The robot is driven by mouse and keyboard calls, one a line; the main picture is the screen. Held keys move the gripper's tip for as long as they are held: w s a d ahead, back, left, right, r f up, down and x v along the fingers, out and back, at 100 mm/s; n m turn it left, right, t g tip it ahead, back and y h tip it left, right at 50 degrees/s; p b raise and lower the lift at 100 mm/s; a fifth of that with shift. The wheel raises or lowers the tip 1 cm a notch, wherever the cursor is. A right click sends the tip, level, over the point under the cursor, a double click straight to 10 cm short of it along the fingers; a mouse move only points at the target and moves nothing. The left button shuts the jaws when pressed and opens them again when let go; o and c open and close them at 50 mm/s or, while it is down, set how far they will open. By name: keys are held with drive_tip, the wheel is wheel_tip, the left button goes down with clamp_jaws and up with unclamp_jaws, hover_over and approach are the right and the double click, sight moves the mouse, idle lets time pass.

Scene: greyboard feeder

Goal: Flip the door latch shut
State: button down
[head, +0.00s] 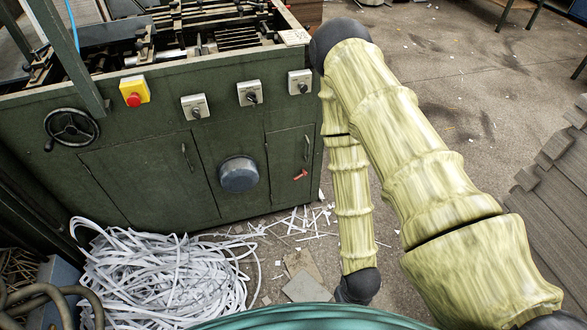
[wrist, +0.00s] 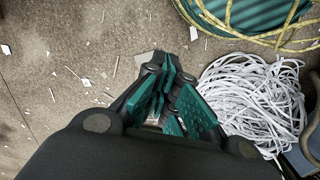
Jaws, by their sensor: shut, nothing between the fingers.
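The green machine cabinet has a narrow door (head: 289,165) at its right end, with a handle (head: 306,148). A small red latch (head: 300,175) sits on that door below the handle; it looks slanted near horizontal, with its right end a little higher. The door looks flush with the cabinet front. My gripper (wrist: 167,82) is shut and empty in the wrist view, with teal pads, pointing down at the floor. In the head view my arm hangs to the right of the cabinet, with its dark lower end well below and apart from the latch. The latch is not in the wrist view.
A heap of white paper strips (head: 160,270) lies on the floor before the cabinet. A round grey knob (head: 239,174) sticks out left of the narrow door. Stacked grey boards (head: 560,190) stand at right. Scraps litter the otherwise open floor.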

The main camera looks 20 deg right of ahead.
drive_tip(key=w+d+f+t+b, duration=0.1)
drive_tip(key=w+f+t+b, duration=0.2)
drive_tip(key=w+f+b, duration=0.5)
drive_tip(key=w+f+t+y+b, duration=0.15)
drive_tip(key=w+b, duration=0.25)
drive_tip(key=w, duration=0.7)
drive_tip(key=w+d+f+t+h+b, duration=0.1)
drive_tip(key=w+f+t+b, duration=0.25)
drive_tip(key=w+b, duration=0.45)
drive_tip(key=w+d+r+t+b, duration=0.1)
drive_tip(key=w+b, duration=0.5)
drive_tip(key=w, duration=0.6)
drive_tip(key=w+d+m+t+b, duration=0.1)
drive_tip(key=w+d+t+b, duration=0.3)
drive_tip(key=w, duration=0.8)
drive_tip(key=t+b, duration=0.2)
drive_tip(key=shift+d+r+b, duration=0.15)
drive_tip(key=shift+r+b, duration=0.15)
drive_tip(key=shift+r, duration=0.1)
drive_tip(key=shift+y, duration=0.25)
